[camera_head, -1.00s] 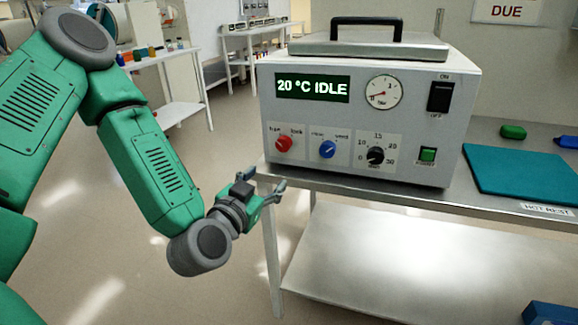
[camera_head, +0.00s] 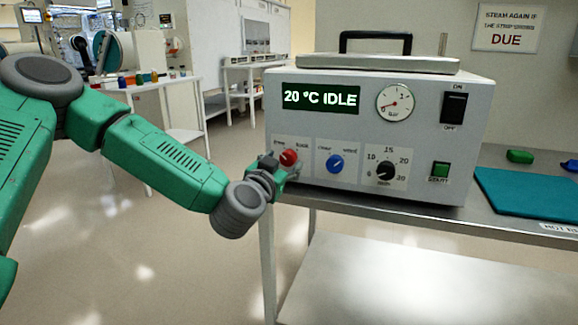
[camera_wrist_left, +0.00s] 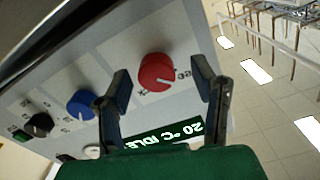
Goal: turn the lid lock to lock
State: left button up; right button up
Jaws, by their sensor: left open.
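The lid lock is a red knob (camera_head: 289,158) at the lower left of the grey machine's front panel (camera_head: 240,0), under the words free and lock. In the left wrist view the red knob (camera_wrist_left: 156,70) has a pale pointer mark. My left gripper (camera_head: 286,172) is at the panel's lower left corner, partly overlapping the knob's label area. In the left wrist view its open fingers (camera_wrist_left: 162,78) stand on either side of the red knob, with gaps showing. Whether the fingertips reach the knob's depth is unclear. My right gripper is out of view.
A blue knob (camera_head: 335,163), black timer dial (camera_head: 385,171) and green button (camera_head: 440,170) sit right of the lock. The display (camera_head: 321,97) reads 20 °C IDLE. A teal mat (camera_head: 530,195) lies on the bench at right. Open floor lies at left.

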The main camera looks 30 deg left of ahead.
pick_arm(q)
jog(key=shift+w+a+f, duration=0.25)
jog(key=shift+w+a, duration=0.55)
jog(key=shift+a, duration=0.1)
jog(key=shift+w+d+r, duration=0.2)
jog(key=shift+d, duration=0.1)
jog(key=d, duration=0.2)
jog(key=shift+d+r, duration=0.35)
jog(key=shift+r, duration=0.05)
jog(key=c, duration=0.5)
jog(key=shift+s+a+f, duration=0.1)
jog(key=shift+a+f, duration=0.2)
jog(key=shift+a, duration=0.6)
jog(key=c, duration=0.6)
jog(key=shift+a+f, duration=0.15)
jog(key=shift+a, duration=0.05)
jog(key=shift+c, duration=0.2)
jog(key=shift+d, duration=0.45)
